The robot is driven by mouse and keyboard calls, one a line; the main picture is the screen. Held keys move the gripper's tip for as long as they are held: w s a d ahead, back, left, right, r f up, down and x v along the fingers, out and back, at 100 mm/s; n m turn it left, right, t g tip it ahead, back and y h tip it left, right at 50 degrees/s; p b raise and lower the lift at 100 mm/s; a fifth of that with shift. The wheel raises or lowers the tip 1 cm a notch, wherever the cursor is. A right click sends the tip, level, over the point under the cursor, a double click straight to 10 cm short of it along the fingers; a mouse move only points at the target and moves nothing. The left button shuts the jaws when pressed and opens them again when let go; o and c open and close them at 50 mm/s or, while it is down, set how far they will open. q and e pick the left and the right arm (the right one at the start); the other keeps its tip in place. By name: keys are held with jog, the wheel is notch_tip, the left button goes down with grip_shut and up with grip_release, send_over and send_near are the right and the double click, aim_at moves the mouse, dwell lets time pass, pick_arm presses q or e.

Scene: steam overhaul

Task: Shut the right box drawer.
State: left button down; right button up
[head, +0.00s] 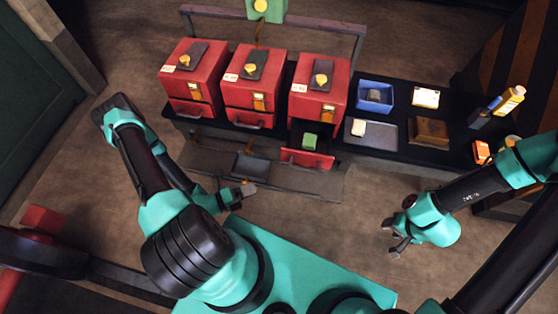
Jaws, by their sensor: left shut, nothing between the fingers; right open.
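Three red boxes stand in a row on the black bench. The right box (327,83) has its drawer (307,159) pulled out toward me, with a green block (310,141) inside it. The left box (184,72) and the middle box (245,89) have their drawers in. My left gripper (248,189) is shut and empty, in front of the bench, to the left of and nearer than the open drawer. My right gripper (392,238) is open and empty, low and to the right of the drawer, well apart from it.
On the bench right of the boxes are a blue bin (388,97), a grey tray (383,135), a brown wooden box (430,131), a white-topped card (426,97) and a yellow bottle (510,101). A lower shelf (200,160) runs below the bench front. The floor between my grippers is clear.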

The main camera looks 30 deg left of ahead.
pick_arm(q)
jog(key=n, duration=0.1)
jog(key=w+a+n+t+y, duration=0.1)
jog(key=n+y, duration=0.1)
jog(key=shift+w+a+f+t, duration=0.25)
jog(key=shift+a+t, duration=0.05)
jog(key=shift+d, duration=0.1)
send_near(284, 157)
jog(key=w+d, duration=0.2)
jog(key=d, duration=0.3)
jog(key=w, duration=0.1)
jog(key=w+a, duration=0.1)
jog(key=w, duration=0.1)
jog(key=shift+w+a+r, duration=0.2)
jog(key=shift+w+a, duration=0.05)
